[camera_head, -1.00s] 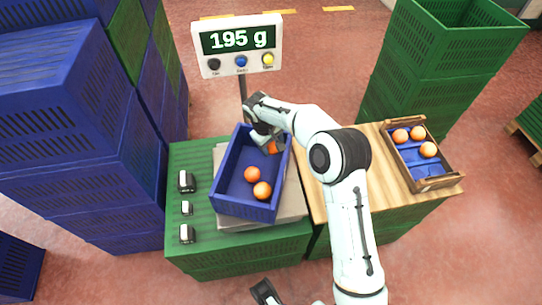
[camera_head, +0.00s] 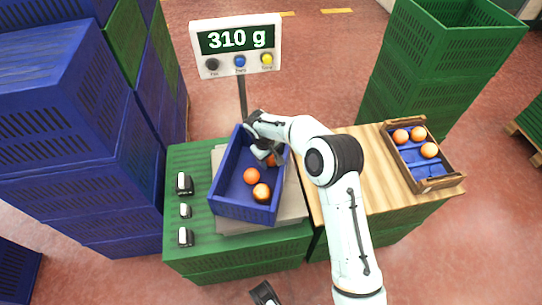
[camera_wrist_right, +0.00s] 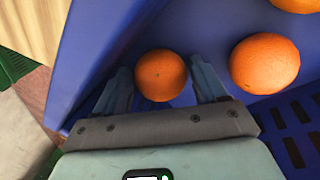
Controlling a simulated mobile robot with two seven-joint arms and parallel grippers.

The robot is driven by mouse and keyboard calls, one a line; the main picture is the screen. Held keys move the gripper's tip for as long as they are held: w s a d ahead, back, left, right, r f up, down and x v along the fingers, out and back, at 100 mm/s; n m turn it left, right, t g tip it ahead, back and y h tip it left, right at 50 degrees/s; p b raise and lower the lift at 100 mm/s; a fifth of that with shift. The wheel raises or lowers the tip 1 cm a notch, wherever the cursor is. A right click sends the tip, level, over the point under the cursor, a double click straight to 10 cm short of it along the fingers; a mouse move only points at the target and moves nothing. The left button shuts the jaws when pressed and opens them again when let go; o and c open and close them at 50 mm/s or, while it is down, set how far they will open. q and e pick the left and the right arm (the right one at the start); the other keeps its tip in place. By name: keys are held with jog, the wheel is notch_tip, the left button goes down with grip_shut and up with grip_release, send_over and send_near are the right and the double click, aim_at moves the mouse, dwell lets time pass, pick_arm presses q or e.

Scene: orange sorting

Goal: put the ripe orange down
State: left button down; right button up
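The ripe orange (camera_wrist_right: 162,75) is in the blue crate (camera_head: 247,209), at its back right. It also shows in the head view (camera_head: 271,160), partly hidden by my right gripper. My right gripper (camera_wrist_right: 163,84) reaches into the crate with one finger on each side of this orange. Narrow gaps show between the fingers and the fruit, so the gripper looks open. Two more oranges lie in the crate: one in the middle (camera_head: 251,176) and one at the front (camera_head: 261,192). My left gripper (camera_head: 264,293) barely shows at the bottom edge; its opening is unclear.
The crate stands on a scale whose display (camera_head: 237,39) reads 310 g. Several small dark-and-white objects (camera_head: 185,184) stand left of it on the green surface. A wooden tray (camera_head: 439,183) with blue lining and several oranges sits at right. Blue and green crate stacks flank the station.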

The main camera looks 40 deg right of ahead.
pick_arm(q)
jog(key=shift+s+r, duration=0.1)
pick_arm(e)
jog(key=shift+r, duration=0.1)
jog(key=shift+r, duration=0.35)
pick_arm(q)
jog(key=s+r+p, duration=0.1)
jog(key=s+d+r+g+p, duration=0.1)
jog(key=shift+s+r, duration=0.25)
jog(key=shift+s, duration=0.05)
pick_arm(e)
jog(key=v, duration=1.1)
jog(key=shift+r, duration=0.25)
jog(key=shift+a, duration=0.1)
dwell(1.4)
